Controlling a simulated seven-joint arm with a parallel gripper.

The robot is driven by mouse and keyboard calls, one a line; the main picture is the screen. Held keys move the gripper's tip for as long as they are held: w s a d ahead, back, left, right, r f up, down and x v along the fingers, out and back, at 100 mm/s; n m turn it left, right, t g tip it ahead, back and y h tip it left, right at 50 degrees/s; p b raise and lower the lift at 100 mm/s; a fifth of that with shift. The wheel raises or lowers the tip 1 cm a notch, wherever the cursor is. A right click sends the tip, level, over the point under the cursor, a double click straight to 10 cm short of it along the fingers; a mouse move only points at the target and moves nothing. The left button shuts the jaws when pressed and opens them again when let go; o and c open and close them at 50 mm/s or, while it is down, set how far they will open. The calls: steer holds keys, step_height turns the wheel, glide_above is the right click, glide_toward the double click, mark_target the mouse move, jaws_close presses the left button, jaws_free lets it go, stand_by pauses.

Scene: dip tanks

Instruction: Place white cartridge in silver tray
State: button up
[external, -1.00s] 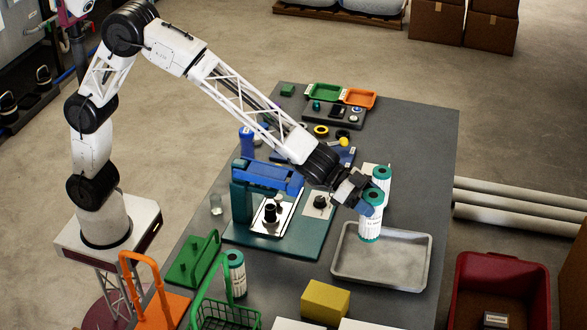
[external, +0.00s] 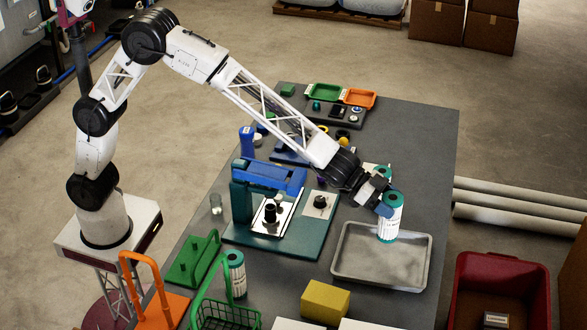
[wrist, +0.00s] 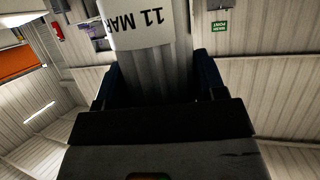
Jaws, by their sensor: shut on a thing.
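A white cartridge with teal end caps (external: 391,217) is gripped near its upper part by my gripper (external: 384,209). It is about upright over the far part of the silver tray (external: 336,254). I cannot tell whether its lower end touches the tray. The tray is otherwise empty. In the wrist view the held cartridge (wrist: 140,25) shows a label reading "11 MAR" between the two dark fingers. A second white cartridge (external: 371,169) stands behind, partly hidden by my wrist. A third cartridge (external: 236,274) stands at the left by the green basket.
A teal-based fixture with a blue arm (external: 270,175) stands left of the tray. A yellow block (external: 325,302) is at the front, near the green basket (external: 225,315). A red bin (external: 500,290) is off the table to the right. Small trays (external: 323,92) sit at the back.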

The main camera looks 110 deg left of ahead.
mark_target(387, 228)
steer(key=shift+f, duration=2.9)
steer(key=shift+f, duration=2)
steer(key=o, duration=1.4)
steer(key=shift+s, duration=0.1)
